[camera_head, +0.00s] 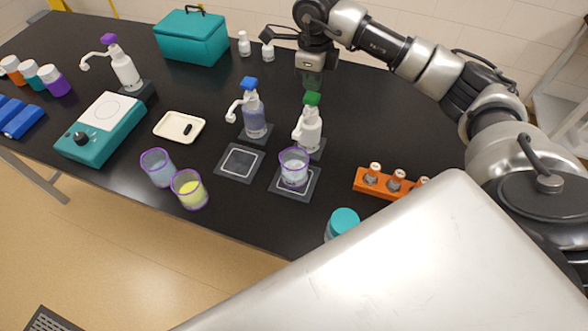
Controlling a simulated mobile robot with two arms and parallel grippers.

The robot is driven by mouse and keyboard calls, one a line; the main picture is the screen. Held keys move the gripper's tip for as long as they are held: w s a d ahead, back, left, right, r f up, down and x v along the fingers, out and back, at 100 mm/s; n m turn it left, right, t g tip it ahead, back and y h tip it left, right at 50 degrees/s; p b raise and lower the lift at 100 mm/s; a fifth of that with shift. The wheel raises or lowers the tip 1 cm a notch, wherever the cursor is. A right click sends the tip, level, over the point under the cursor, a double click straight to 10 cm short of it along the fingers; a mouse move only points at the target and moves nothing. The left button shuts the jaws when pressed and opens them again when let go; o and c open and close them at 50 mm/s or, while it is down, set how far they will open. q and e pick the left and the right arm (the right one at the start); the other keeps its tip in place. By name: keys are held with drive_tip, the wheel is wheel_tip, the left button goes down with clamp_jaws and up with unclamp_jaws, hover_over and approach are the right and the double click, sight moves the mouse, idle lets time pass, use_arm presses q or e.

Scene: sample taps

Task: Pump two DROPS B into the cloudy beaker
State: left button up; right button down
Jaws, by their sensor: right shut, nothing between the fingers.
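Three pump bottles stand on the black bench: one with a purple head (125,72), one with a blue head (254,118) and one with a green head (310,132). I cannot read their labels, so I cannot tell which is DROPS B. A purple-rimmed beaker with pale, whitish contents (293,172) stands on the dark pad (279,190) in front of the green-headed pump. Two more beakers stand to the left, one bluish (160,172) and one yellow (190,192). My right gripper (312,84) is shut and empty, just above and behind the green head. My left gripper is out of view.
An empty square pad (238,164) lies in front of the blue-headed pump. A teal stirrer (100,128), a white tray (180,127) and a teal box (191,38) are farther left. An orange rack (372,184) and a teal-lidded jar (343,222) are at right.

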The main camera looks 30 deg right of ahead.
wheel_tip(320, 180, up, 6)
drive_tip(key=p, duration=0.3)
drive_tip(key=shift+p, duration=0.3)
drive_tip(key=shift+f, duration=0.1)
idle(0.3)
